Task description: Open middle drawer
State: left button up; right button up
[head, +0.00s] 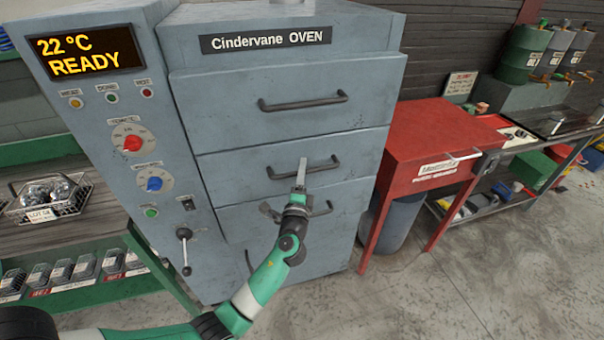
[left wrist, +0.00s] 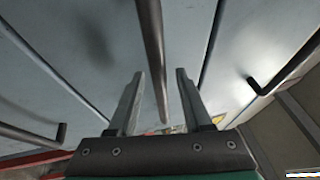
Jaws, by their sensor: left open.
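The grey-blue oven (head: 355,228) has a stack of drawers. The middle drawer (head: 230,172) appears closed, with a dark bar handle (head: 325,165) across its front. My left gripper (head: 301,172) is at this handle, near its middle. In the left wrist view, the left gripper (left wrist: 158,88) is open, and the handle bar (left wrist: 152,40) runs between its two fingers. I cannot tell whether a finger touches the bar. The gripper and wrist hide part of the handle and the lower drawer's handle (head: 323,209). My right gripper is not in view.
The top drawer's handle (head: 303,103) is above. A control panel (head: 133,150) with knobs and a lever (head: 184,250) stands left of the drawers. A red cabinet (head: 415,150) stands close on the right. The floor (head: 450,290) at front right is clear.

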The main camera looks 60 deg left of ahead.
pick_arm(q)
jog(key=shift+c, duration=0.2)
grip_shut()
dwell(1.2)
